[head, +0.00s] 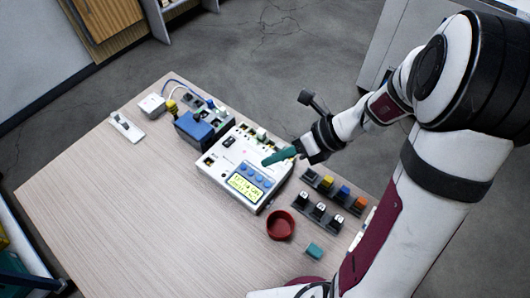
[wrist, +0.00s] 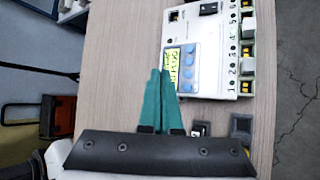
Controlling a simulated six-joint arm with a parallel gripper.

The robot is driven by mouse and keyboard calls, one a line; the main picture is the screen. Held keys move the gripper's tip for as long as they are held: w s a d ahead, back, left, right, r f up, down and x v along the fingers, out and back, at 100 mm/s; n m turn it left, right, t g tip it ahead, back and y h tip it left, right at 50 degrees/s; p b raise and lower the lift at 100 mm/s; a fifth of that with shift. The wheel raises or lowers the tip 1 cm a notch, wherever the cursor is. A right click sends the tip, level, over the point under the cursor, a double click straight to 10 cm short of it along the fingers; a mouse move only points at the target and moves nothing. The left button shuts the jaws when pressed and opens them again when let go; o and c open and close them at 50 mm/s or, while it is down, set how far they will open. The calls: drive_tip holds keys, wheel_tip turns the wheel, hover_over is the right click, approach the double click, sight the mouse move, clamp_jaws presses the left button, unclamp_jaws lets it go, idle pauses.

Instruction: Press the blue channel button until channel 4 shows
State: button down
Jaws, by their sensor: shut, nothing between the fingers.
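A white device (head: 222,168) with a yellow-green display (head: 243,185) and a row of several blue buttons (head: 249,172) sits on the table. The display also shows in the wrist view (wrist: 172,57), beside the blue buttons (wrist: 190,61). Its text is too small to read, so I cannot tell the channel. My gripper (head: 265,162) has teal fingers, shut and empty, over the device near the buttons in the head view.
A blue box (head: 195,127) stands behind the device. Racks with small coloured modules (head: 342,195) lie to its right. A red bowl (head: 280,225) and a teal block (head: 314,250) are in front. A white switch plate (head: 126,127) lies far left. The table's left front is clear.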

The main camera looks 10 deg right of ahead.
sight(267, 184)
drive_tip(key=shift+f, duration=4.4)
drive_tip(key=shift+f, duration=0.4)
drive_tip(key=shift+f, duration=0.35)
drive_tip(key=shift+r, duration=0.8)
